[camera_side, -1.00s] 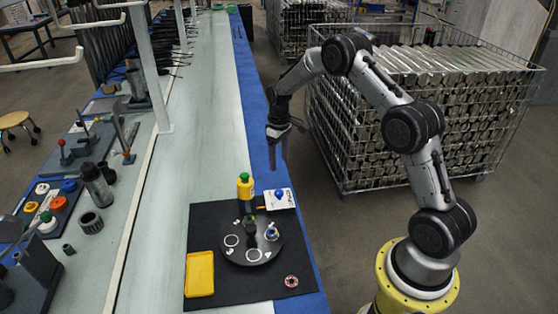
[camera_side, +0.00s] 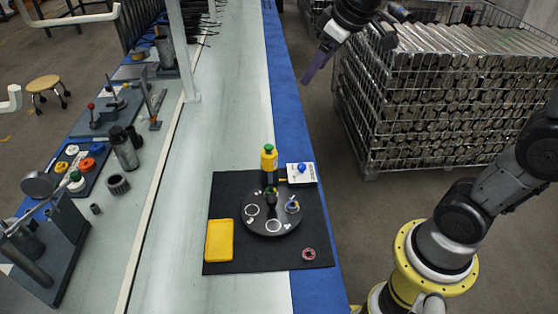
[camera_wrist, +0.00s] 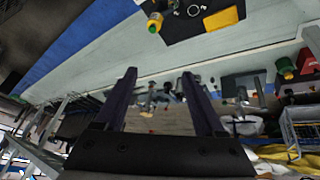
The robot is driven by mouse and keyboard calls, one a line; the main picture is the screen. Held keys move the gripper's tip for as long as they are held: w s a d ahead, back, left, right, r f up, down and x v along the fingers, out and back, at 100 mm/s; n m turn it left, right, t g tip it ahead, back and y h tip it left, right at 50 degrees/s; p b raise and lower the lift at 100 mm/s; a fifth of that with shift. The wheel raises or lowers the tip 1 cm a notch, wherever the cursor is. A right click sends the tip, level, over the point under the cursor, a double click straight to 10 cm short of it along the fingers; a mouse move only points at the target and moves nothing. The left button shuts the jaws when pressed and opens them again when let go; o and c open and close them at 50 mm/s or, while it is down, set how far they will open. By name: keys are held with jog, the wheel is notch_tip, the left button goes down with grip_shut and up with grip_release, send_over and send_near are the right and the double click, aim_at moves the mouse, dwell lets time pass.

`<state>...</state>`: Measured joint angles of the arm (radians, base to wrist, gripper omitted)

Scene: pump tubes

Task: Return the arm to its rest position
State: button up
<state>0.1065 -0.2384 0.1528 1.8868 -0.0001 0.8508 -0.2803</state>
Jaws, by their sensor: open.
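My gripper (camera_side: 307,80) is high over the blue edge strip of the bench, near the top of the side view, well above and beyond the black mat. In the wrist view my gripper (camera_wrist: 160,76) shows two dark fingers spread apart with nothing between them. My arm runs out of the side view at the top and right, so its middle is hidden.
A black mat (camera_side: 220,190) on the bench holds a round dark plate (camera_side: 257,222), a yellow bottle (camera_side: 269,161), a yellow tray (camera_side: 219,240) and a white card (camera_side: 307,179). A wire cage of metal tubes (camera_side: 440,100) stands right of the bench.

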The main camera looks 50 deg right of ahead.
jog(key=s+a+t, duration=0.1)
jog(key=s+a, duration=0.2)
jog(key=s, duration=0.9)
jog(key=s+f+m+g, duration=0.1)
jog(key=s+f+m, duration=0.1)
jog(key=s+f, duration=0.4)
jog(key=shift+s+a+f+y, duration=0.15)
jog(key=shift+s+a+y, duration=0.2)
jog(key=shift+s, duration=0.5)
